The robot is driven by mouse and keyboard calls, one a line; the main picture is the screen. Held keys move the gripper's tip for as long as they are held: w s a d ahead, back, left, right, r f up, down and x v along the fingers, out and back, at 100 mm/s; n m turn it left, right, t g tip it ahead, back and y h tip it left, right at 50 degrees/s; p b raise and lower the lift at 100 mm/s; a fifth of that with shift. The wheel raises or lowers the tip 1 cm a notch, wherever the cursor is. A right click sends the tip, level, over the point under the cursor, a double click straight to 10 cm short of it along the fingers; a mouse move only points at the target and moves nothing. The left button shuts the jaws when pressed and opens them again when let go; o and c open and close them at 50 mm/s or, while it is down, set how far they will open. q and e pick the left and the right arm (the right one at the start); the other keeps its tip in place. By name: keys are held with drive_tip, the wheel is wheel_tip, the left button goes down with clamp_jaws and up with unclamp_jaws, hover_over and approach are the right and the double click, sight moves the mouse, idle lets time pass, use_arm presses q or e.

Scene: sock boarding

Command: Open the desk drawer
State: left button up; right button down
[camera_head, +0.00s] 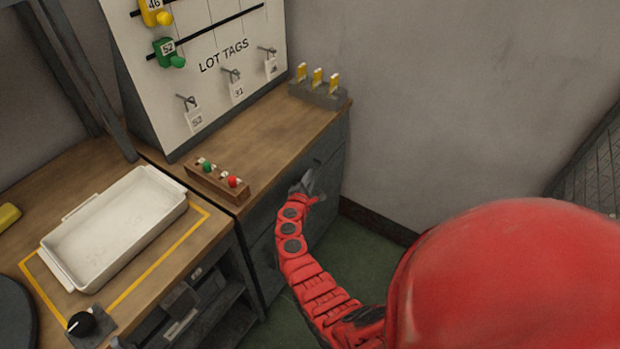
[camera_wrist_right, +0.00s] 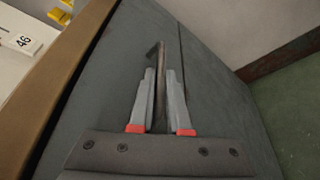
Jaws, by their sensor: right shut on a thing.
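The desk drawer (camera_head: 265,213) is a dark grey front panel under the wooden desktop. It looks flush with the cabinet. My right gripper (camera_head: 311,184) is at the drawer front, its arm reaching up from below. In the right wrist view, the gripper (camera_wrist_right: 161,78) has its two grey fingers on either side of a thin dark handle bar (camera_wrist_right: 161,54) and is shut on it. The handle's far end sticks out beyond the fingertips. Most of the handle is hidden by the gripper in the head view. My left gripper is not in view.
On the desktop (camera_head: 265,150) stand a wooden block (camera_head: 217,182) with green and red knobs, a grey rack (camera_head: 318,92) with yellow pieces and the lot tags board (camera_head: 225,30). A white tray (camera_head: 120,225) lies on the left bench. Green floor (camera_head: 350,240) is open before the drawer.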

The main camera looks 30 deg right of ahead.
drive_tip(key=shift+s+d, duration=0.15)
drive_tip(key=shift+s, duration=0.15)
drive_tip(key=s+d, duration=0.4)
drive_tip(key=s, duration=0.5)
drive_tip(key=s+d+p, duration=0.1)
drive_tip(key=s+d, duration=0.3)
drive_tip(key=s, duration=0.6)
drive_tip(key=s+d+p, duration=0.1)
drive_tip(key=s+d, duration=0.2)
drive_tip(key=s, duration=0.6)
drive_tip(key=shift+s+d, duration=0.3)
drive_tip(key=shift+d, duration=0.1)
drive_tip(key=c, duration=0.9)
unclamp_jaws()
